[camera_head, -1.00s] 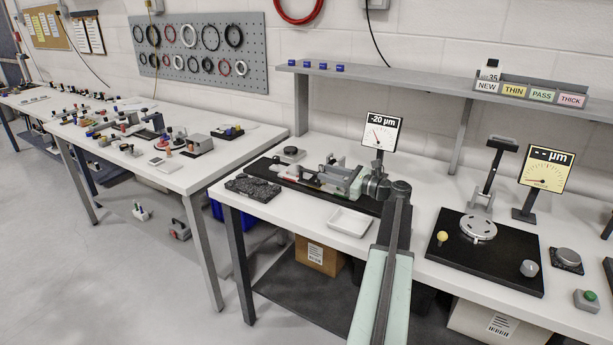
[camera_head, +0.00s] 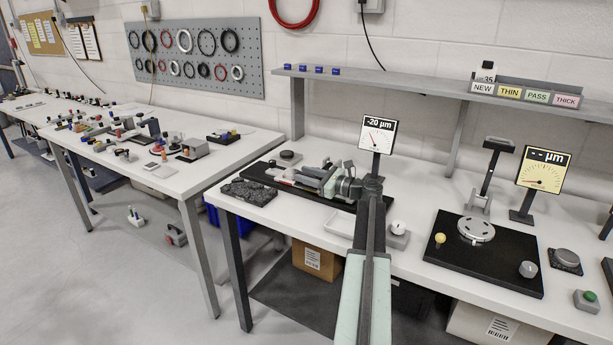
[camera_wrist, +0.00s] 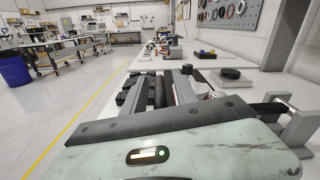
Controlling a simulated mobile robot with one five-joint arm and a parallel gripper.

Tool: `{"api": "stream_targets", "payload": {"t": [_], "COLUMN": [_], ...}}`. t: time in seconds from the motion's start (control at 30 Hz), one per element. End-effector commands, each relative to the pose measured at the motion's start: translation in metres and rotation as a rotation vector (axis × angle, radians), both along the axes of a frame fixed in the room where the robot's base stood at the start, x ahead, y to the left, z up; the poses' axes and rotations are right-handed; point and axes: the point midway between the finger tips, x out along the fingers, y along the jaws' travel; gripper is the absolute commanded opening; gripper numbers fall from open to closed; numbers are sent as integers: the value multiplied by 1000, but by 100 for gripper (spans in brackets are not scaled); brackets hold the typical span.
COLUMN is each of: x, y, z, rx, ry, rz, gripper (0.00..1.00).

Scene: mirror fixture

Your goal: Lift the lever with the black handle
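The lever fixture stands on a black base plate (camera_head: 258,174) at the left end of the near bench, under the dial that reads -20 µm (camera_head: 379,134). My gripper (camera_head: 318,176) is over this fixture, its fingers pointing left, and it hides much of it. In the wrist view its two grey fingers (camera_wrist: 168,88) are apart, with dark and reddish parts showing between and beyond them. I cannot tell whether these are the lever's black handle or whether the fingers touch it. A dark bar (camera_wrist: 270,108) by a grey bracket (camera_wrist: 301,128) shows at the right.
A dark tray of blocks (camera_head: 248,190) lies left of the fixture, and a black puck (camera_head: 288,156) behind it. A white tray (camera_head: 340,224) and a block with a white knob (camera_head: 398,230) are near my arm. A second gauge plate (camera_head: 480,262) lies to the right.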

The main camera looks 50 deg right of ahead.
Motion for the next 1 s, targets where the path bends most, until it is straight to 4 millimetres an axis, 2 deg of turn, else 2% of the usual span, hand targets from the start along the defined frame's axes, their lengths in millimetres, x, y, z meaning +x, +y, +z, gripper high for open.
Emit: {"api": "stream_targets", "payload": {"t": [0.13,0.2,0.27,1.0], "x": [0,0,-1,-2], "y": [0,0,0,-2], "z": [0,0,0,0], "rx": [0,0,0,-1], "ry": [0,0,0,0], "rz": [0,0,0,-3], "gripper": [34,15,0,0]}}
